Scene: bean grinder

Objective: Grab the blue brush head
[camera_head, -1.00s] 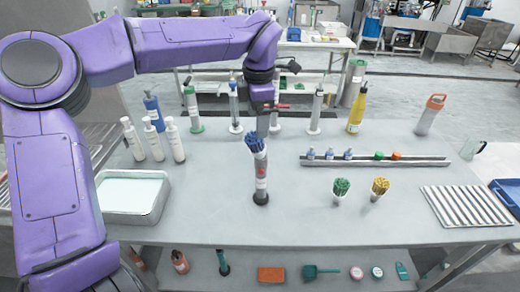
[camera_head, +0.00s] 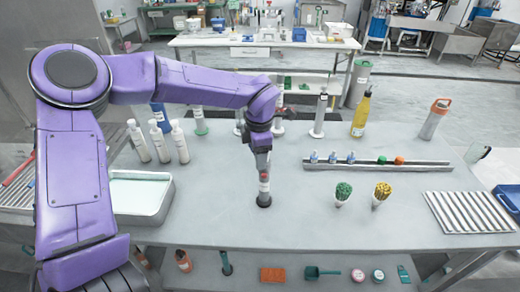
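A slim upright cylinder (camera_head: 264,188) with a red and white label and a dark base stands in the middle of the grey table (camera_head: 310,220). The blue brush head on its top is hidden behind my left gripper. My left gripper (camera_head: 262,160) points down at the cylinder's top, overlapping it in this view. Its fingers are too small and blurred to tell whether they are open or shut, or touching the brush head. My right gripper is not in view.
Green (camera_head: 342,194) and yellow (camera_head: 381,194) bundles stand in small cups to the right. A rail (camera_head: 380,165) with small bottles lies behind them. White bottles (camera_head: 160,142) and a white tray (camera_head: 140,196) are at left. The table's front middle is clear.

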